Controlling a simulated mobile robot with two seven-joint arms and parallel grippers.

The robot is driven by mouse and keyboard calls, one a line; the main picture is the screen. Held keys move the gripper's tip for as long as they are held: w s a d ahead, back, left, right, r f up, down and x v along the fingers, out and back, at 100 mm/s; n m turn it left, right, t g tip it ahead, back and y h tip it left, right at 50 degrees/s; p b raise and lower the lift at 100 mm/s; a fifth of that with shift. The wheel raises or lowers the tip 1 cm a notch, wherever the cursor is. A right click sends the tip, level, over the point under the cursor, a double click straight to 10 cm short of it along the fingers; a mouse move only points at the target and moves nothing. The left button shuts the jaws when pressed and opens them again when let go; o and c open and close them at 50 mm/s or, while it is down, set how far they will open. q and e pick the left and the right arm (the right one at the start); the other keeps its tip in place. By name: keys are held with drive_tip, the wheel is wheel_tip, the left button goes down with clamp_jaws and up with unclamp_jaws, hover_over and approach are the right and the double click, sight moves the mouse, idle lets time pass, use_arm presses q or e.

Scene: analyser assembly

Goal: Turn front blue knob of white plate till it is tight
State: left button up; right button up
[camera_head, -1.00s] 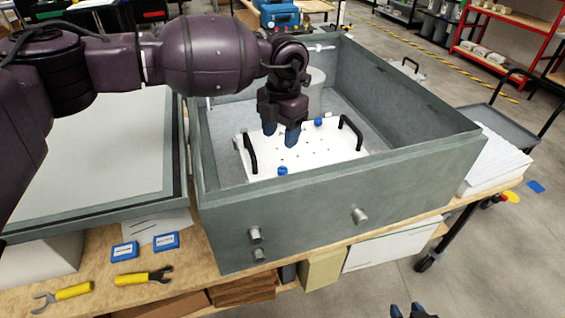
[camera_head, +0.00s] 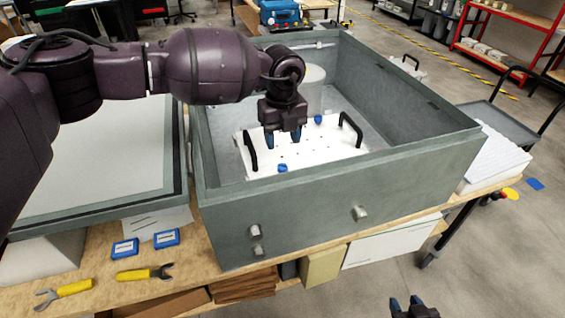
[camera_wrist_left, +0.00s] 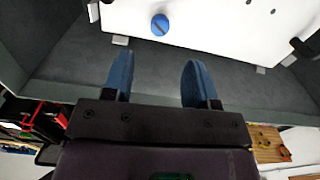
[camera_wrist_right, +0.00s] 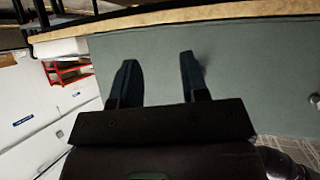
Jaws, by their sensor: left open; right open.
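The white plate (camera_head: 330,151) lies in the grey open box, with a black handle at each side. The front blue knob (camera_head: 282,168) sits near its front edge. A second blue knob (camera_head: 318,120) is at the back edge. My left gripper (camera_head: 283,141) is open and empty above the plate, behind the front knob. In the left wrist view a slotted blue knob (camera_wrist_left: 160,24), apparently the front one, lies beyond and apart from the open fingers (camera_wrist_left: 159,75). My right gripper (camera_head: 409,303) is open and empty outside the box; its fingers also show in the right wrist view (camera_wrist_right: 159,62).
The grey box (camera_head: 310,205) has high walls around the plate. Two blue boxes (camera_head: 166,237) and yellow-handled tools (camera_head: 140,274) lie on the wooden table at front left.

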sight(283, 166)
use_arm(q)
wheel_tip(283, 166, down, 8)
drive_tip(key=shift+r+p, duration=0.15)
drive_tip(key=shift+p, duration=0.3)
drive_tip(key=shift+f, duration=0.45)
use_arm(e)
drive_tip(key=shift+s+r, duration=0.1)
drive_tip(key=shift+s, duration=0.35)
use_arm(q)
drive_tip(key=c, duration=0.9)
drive_tip(key=shift+c, duration=0.2)
drive_tip(key=shift+m, duration=0.3)
use_arm(e)
drive_tip(key=shift+w, duration=0.1)
